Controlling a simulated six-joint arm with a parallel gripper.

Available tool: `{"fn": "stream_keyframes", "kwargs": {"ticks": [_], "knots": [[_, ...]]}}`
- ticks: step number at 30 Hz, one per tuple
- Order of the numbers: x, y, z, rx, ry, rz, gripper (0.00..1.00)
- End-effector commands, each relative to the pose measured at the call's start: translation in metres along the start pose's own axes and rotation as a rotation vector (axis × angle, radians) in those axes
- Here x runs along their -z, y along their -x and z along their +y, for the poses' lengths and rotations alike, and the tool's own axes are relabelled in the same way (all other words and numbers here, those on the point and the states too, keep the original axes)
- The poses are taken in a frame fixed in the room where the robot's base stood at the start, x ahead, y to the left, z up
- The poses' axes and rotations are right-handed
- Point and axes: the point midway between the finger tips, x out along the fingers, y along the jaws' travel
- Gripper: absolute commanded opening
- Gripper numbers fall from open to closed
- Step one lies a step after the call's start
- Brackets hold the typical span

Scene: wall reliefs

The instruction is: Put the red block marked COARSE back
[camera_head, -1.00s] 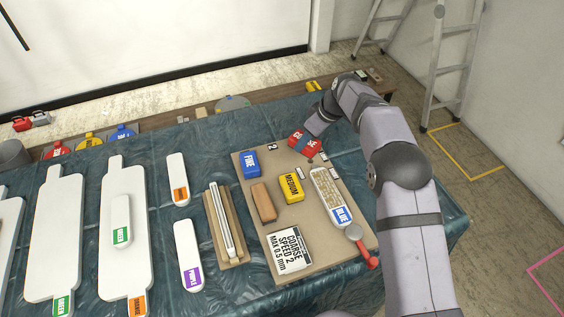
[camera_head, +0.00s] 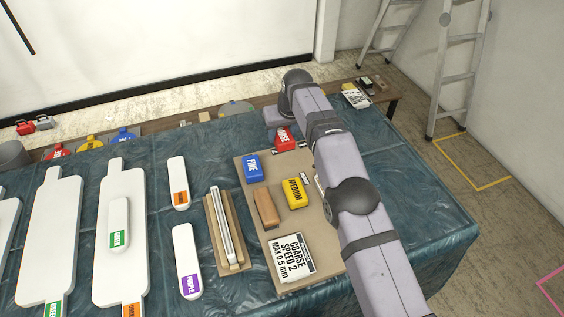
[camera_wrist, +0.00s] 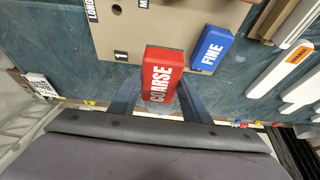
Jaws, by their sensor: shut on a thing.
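The red block marked COARSE (camera_head: 285,138) is at the back edge of the tan board (camera_head: 290,220), right of the blue block marked FINE (camera_head: 252,168). In the wrist view the red block (camera_wrist: 163,75) lies between the two fingers of my gripper (camera_wrist: 158,97), which is shut on it. Its far end overlaps the board's edge there, beside the small label 1 (camera_wrist: 121,56), with the blue FINE block (camera_wrist: 211,50) to its right. I cannot tell whether the red block touches the board or hovers over it.
The yellow MEDIUM block (camera_head: 295,193), a brown block (camera_head: 266,207) and a COARSE SPEED 2 card (camera_head: 291,257) lie on the board. A wooden holder with white rods (camera_head: 224,230) is left of it. My arm covers the board's right side.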

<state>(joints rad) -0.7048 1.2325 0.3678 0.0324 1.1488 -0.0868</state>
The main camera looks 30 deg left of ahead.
Motion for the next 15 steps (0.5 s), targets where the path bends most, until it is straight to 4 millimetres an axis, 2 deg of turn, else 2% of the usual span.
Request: {"fn": "stream_keyframes", "kwargs": {"ticks": [10, 15], "knots": [[-0.018, -0.041, 0.000, 0.001, 0.001, -0.004, 0.22], [-0.022, -0.054, 0.000, 0.001, 0.001, 0.000, 0.22]]}}
